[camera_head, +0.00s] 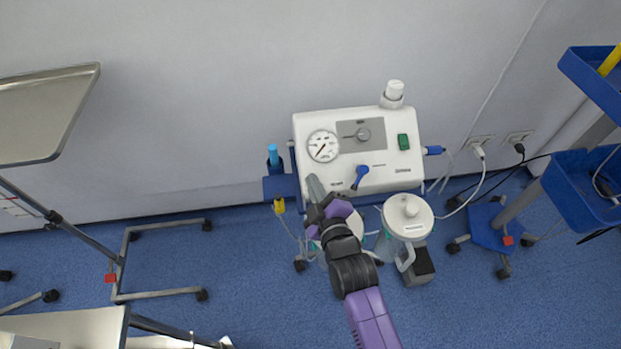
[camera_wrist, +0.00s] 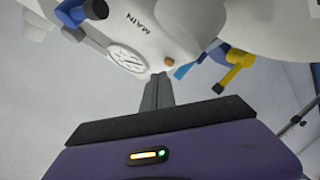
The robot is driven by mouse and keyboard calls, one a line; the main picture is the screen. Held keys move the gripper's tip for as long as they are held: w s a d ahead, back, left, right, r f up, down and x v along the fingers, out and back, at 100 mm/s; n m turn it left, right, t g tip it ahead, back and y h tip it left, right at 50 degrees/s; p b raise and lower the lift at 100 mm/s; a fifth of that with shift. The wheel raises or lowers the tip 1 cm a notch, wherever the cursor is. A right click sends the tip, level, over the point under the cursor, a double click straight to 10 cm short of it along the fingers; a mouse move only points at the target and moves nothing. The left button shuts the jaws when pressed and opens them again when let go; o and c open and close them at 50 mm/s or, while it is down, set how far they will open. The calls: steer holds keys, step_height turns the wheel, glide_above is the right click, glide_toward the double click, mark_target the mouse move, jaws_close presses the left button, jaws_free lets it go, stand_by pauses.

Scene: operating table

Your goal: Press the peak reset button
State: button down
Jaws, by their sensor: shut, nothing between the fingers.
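The white medical device (camera_head: 378,181) stands against the wall, with a round gauge (camera_head: 323,146), a grey panel with a knob (camera_head: 363,135), a green switch (camera_head: 403,142) and a blue lever (camera_head: 361,177) on its face. I cannot read any label as peak reset, so I cannot tell which part is that button. My gripper (camera_head: 315,187) is shut and empty at the lower left of the device's face, below the gauge and left of the lever. In the wrist view the shut fingers (camera_wrist: 158,90) point at the device's edge, near a small brown-orange knob (camera_wrist: 169,61). Contact cannot be told.
A lidded canister (camera_head: 408,217) stands below the device at right. A yellow connector (camera_head: 279,206) hangs at left. A blue trolley (camera_head: 585,185) stands at right, a metal tray (camera_head: 45,110) at upper left. Cables run between device and wall sockets (camera_head: 481,148).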

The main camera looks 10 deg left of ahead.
steer(key=shift+s+d+r+p, duration=0.2)
steer(key=shift+s+r+p, duration=0.5)
steer(key=shift+r+p, duration=0.4)
steer(key=shift+s+d+r+p, duration=0.2)
steer(key=shift+s+r+p, duration=0.5)
steer(key=shift+r+p, duration=0.35)
steer(key=shift+f, duration=0.1)
